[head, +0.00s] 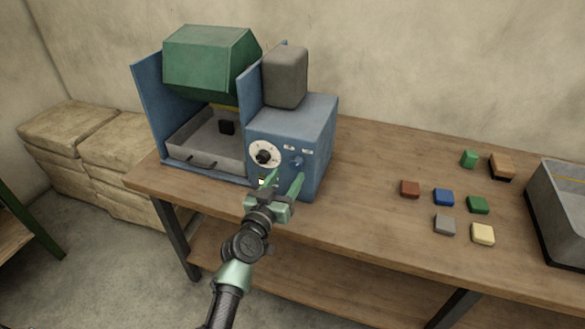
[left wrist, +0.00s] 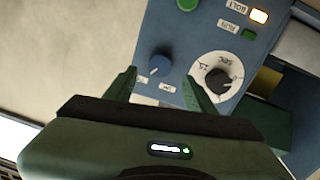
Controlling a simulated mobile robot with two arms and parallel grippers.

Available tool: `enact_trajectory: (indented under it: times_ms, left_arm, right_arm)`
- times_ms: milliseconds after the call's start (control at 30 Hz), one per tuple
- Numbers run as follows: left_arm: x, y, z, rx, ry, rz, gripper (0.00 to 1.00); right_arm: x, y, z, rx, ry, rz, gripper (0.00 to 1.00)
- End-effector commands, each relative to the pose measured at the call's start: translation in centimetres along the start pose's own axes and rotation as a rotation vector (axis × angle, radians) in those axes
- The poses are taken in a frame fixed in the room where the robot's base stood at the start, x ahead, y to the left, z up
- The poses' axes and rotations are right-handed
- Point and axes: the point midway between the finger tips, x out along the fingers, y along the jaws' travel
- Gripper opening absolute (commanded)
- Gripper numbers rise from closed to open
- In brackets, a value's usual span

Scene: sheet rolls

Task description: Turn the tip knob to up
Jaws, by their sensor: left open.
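A blue machine (head: 290,125) stands on the wooden bench. On its front panel is a small blue knob (head: 297,161) with small white labels above it, too small to read. In the left wrist view the blue knob (left wrist: 159,65) shows a pale mark, and lies between and beyond my fingertips. A black selector knob on a white dial (head: 264,155) sits to its left; it also shows in the left wrist view (left wrist: 218,79). My left gripper (head: 284,180) is open and empty, just in front of the panel, fingers pointing at it. My right gripper is not in view.
The machine carries a green drum (head: 210,60) over a grey tray (head: 205,142). Several coloured blocks (head: 443,197) lie on the bench (head: 370,165) at the right, beside a grey bin (head: 560,205). Panel lights, one lit orange (left wrist: 259,16), show near the dial.

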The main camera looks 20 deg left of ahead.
Motion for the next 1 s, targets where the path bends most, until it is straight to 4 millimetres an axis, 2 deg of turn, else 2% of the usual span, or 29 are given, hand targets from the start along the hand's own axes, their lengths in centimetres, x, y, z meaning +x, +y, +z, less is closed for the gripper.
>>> enact_trajectory:
  times_ms: [100,300,633,667,833,1000]
  left_arm:
    - [2.1,0.0,-0.2,-0.002,0.0,0.0,0.55]
    - [4.1,0.0,0.0,-0.001,-0.002,0.001,0.55]
    - [4.5,0.0,0.1,0.001,-0.002,0.001,0.55]
    - [4.5,0.0,0.1,0.001,-0.002,0.001,0.49]
    - [4.5,0.0,0.1,0.001,-0.002,0.001,0.02]
    - [4.5,0.0,0.1,-0.003,-0.002,0.001,0.0]
  right_arm:
    - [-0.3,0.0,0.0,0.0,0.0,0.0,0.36]
    - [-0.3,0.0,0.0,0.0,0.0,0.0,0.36]
    - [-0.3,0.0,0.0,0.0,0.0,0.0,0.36]
    - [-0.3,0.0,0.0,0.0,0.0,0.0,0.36]
    - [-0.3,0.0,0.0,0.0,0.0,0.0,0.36]
    - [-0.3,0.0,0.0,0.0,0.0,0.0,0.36]
